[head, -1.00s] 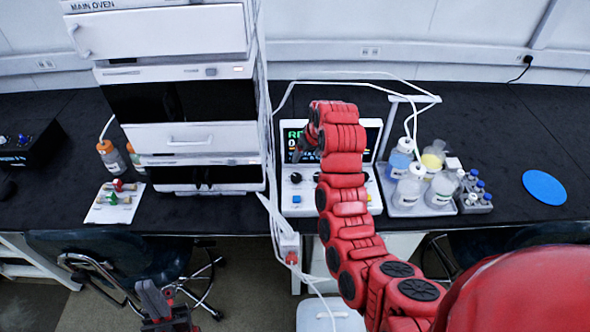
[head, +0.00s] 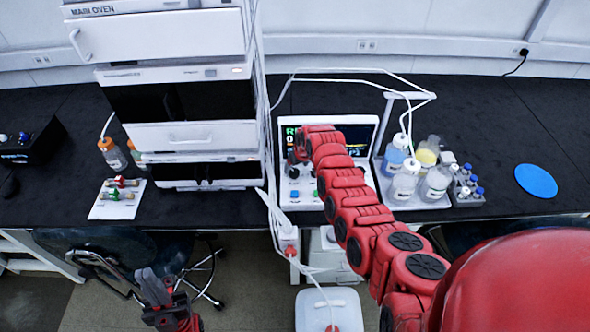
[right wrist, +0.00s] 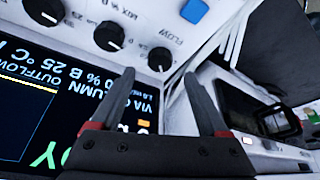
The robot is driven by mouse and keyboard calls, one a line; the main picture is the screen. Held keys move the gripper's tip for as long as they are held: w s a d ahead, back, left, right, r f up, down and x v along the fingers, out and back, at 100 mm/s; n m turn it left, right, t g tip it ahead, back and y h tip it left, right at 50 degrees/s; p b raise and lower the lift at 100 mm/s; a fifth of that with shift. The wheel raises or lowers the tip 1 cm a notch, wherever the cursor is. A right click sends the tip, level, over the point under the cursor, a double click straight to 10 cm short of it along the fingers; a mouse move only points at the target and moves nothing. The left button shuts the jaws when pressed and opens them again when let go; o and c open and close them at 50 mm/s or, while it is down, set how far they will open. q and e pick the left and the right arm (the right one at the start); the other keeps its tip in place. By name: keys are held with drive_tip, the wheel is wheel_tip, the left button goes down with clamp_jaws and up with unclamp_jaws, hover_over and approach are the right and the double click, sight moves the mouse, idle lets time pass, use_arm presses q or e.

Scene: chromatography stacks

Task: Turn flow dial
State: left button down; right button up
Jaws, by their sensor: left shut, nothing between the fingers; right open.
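The flow dial (right wrist: 159,60) is a black round knob with a white pointer mark, beside the printed word FLOW in the right wrist view. My right gripper (right wrist: 158,76) is open, its two fingers spread with the dial showing between and just beyond their tips. I cannot tell if they touch it. In the head view my right gripper (head: 293,166) is over the left part of the white control unit (head: 303,202), and the flow dial is hard to make out there. My left gripper (head: 149,276) is shut and empty, low at the left, in front of the bench.
Two more dials sit in the row, including the MIX dial (right wrist: 108,35), near a blue button (right wrist: 194,10). The lit screen (right wrist: 75,110) is close to my right fingers. The oven stack (head: 195,137) stands left of the unit; a bottle tray (head: 385,198) stands right.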

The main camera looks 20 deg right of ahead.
sight(294, 172)
drive_tip(key=shift+x, duration=0.85)
wheel_tip(294, 172, down, 2)
drive_tip(key=b, duration=0.2)
drive_tip(key=shift+w+f+b, duration=0.15)
drive_tip(key=shift+b, duration=0.15)
drive_tip(key=shift+w+f+b, duration=0.25)
drive_tip(key=shift+f+b, duration=0.15)
drive_tip(key=shift+b, duration=0.1)
drive_tip(key=shift+r, duration=0.15)
clamp_jaws()
